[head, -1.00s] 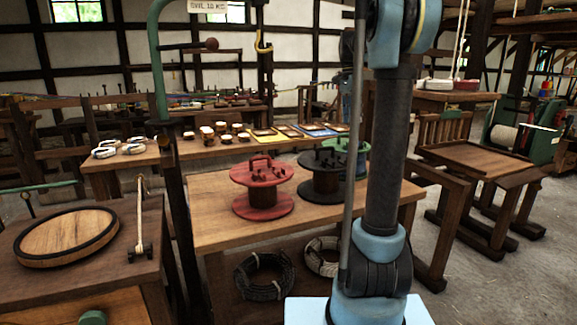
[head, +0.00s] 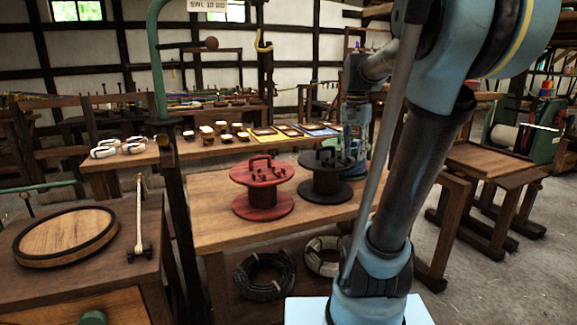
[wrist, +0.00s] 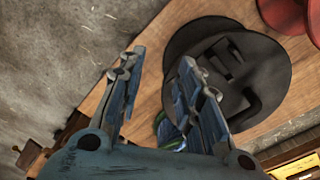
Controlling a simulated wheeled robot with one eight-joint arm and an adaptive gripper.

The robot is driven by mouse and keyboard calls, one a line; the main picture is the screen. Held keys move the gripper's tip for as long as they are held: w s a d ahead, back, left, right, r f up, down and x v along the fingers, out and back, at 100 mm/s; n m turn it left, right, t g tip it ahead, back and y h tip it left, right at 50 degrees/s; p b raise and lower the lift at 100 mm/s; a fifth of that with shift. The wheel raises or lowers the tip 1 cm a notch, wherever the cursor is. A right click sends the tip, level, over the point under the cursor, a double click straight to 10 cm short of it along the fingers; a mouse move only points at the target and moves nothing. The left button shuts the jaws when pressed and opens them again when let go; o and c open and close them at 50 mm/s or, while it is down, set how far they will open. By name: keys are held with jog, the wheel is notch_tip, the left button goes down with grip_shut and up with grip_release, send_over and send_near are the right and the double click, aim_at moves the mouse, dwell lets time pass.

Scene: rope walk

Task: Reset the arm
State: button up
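My arm (head: 410,170) rises at the right of the head view and bends over at the top. My gripper (wrist: 155,65) hangs down at the arm's end, and it also shows in the head view (head: 355,150). In the wrist view its two fingers are apart with nothing between them, so it is open. It is above the far right part of the bench, beside the black reel (head: 326,182). The black reel also shows in the wrist view (wrist: 255,65). A green reel (wrist: 172,135) is mostly hidden behind the fingers.
A red reel (head: 262,195) stands left of the black one on the wooden bench (head: 225,225). Rope coils (head: 264,275) lie below. A dark post (head: 178,210) stands at the bench's left. A long table (head: 185,153) with small items is behind.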

jog(key=s+a+f+n+t, duration=0.2)
jog(key=s+f+n, duration=0.5)
jog(key=s+f, duration=1.1)
notch_tip(320, 180, down, 3)
jog(key=shift+s+a+r, duration=0.15)
jog(key=shift+s+a, duration=0.1)
jog(key=shift+s, duration=0.05)
